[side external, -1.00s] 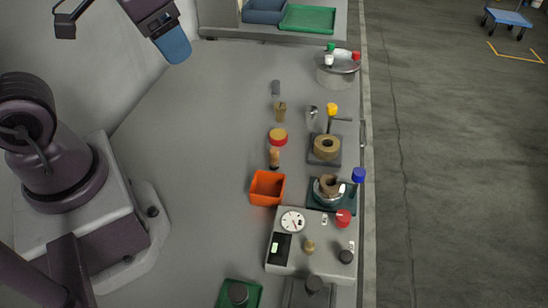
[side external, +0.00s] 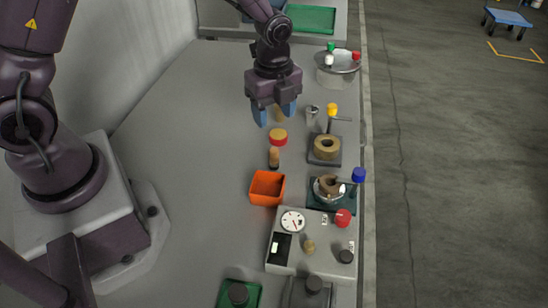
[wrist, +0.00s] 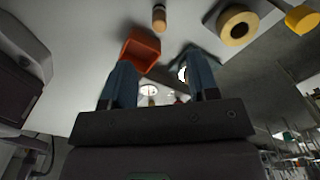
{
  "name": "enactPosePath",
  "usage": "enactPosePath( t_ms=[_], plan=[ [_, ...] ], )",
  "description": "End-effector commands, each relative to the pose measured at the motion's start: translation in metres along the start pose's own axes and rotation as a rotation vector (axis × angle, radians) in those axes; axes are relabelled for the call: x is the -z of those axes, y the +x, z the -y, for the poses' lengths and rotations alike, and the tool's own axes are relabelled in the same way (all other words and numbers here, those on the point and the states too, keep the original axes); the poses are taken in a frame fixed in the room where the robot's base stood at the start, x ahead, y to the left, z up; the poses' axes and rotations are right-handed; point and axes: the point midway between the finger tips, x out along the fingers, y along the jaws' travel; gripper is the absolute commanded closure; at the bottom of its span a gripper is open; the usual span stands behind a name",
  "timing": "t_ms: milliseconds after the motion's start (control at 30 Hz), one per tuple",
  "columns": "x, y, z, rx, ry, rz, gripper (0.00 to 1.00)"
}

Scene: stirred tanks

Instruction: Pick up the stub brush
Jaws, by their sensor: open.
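A small upright piece with a tan body and dark base (side external: 274,157), which looks like the stub brush, stands on the grey bench just behind the orange bin. It also shows at the top of the wrist view (wrist: 159,18). A second tan-brown piece (side external: 279,117) shows partly between my fingers, and I cannot tell whether it is a brush too. My gripper (side external: 276,112) is open, fingers pointing down, above the bench near this second piece. In the wrist view its blue fingers (wrist: 160,72) stand apart with nothing gripped between them.
A red-and-yellow round piece (side external: 278,137) stands between the two tan pieces. The orange bin (side external: 254,196) is nearer the camera. The bench left of the bin is clear.

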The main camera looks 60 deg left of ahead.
Motion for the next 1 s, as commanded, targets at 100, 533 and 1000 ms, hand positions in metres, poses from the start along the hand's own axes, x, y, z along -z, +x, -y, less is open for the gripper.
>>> enactPosePath(
  t_ms=[100,533,1000],
  plan=[
    [0.0,0.011,-0.001,-0.005,0.033,0.0,0.46],
    [0.0,0.075,-0.001,-0.002,0.03,0.0,0.46],
    [0.004,0.127,-0.002,-0.003,0.029,0.001,0.46]
  ],
)
